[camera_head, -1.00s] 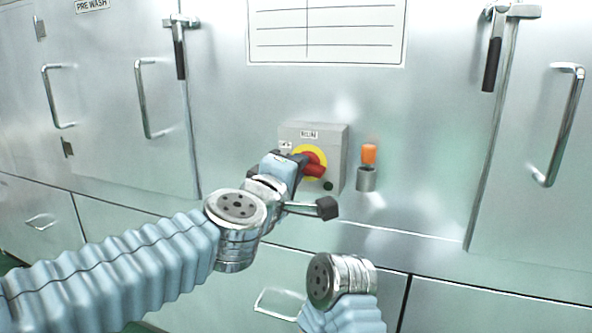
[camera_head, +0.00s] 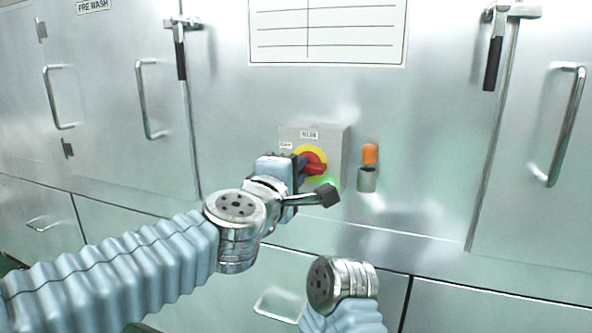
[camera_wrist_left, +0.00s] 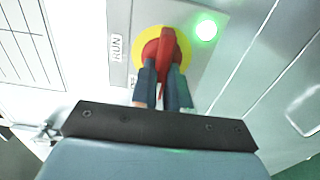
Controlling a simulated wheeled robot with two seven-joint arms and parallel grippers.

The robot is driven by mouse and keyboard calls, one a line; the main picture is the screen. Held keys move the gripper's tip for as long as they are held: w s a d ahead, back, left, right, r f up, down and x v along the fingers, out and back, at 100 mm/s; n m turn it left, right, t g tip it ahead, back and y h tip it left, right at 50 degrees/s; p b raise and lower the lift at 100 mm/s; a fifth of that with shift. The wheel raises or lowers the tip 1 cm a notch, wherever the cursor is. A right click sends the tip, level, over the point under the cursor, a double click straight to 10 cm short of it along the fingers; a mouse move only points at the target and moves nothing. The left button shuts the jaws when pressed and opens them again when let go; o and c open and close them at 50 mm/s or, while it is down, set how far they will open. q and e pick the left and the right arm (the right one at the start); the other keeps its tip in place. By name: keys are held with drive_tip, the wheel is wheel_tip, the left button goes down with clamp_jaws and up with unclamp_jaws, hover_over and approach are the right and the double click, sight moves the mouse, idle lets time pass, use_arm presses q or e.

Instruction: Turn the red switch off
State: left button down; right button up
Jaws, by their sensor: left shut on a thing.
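The red switch (camera_head: 316,163) is a rotary handle on a yellow disc, on the front of a grey box (camera_head: 337,150). In the left wrist view the red handle (camera_wrist_left: 168,50) stands upright in the picture, between two dark fingers. My left gripper (camera_head: 301,165) is shut on the handle; in the left wrist view its fingertips (camera_wrist_left: 163,72) press on both sides of it. A green lamp (camera_wrist_left: 206,29) glows beside the yellow disc. My right gripper is out of view; only part of that arm shows at the bottom.
The box is on a steel cabinet front. An orange-topped beacon (camera_head: 369,155) stands just right of it. Doors with bar handles (camera_head: 567,125) and latches (camera_head: 492,62) flank it. A white chart (camera_head: 328,30) hangs above. A drawer handle (camera_head: 280,305) sits below.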

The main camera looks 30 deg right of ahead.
use_arm(q)
drive_tip(key=c, duration=1.1)
unclamp_jaws()
drive_tip(key=b+v, duration=0.1)
drive_tip(key=v, duration=1.2)
drive_tip(key=shift+s+a+b, duration=0.25)
drive_tip(key=shift+b, duration=0.1)
drive_tip(key=shift+w, duration=0.1)
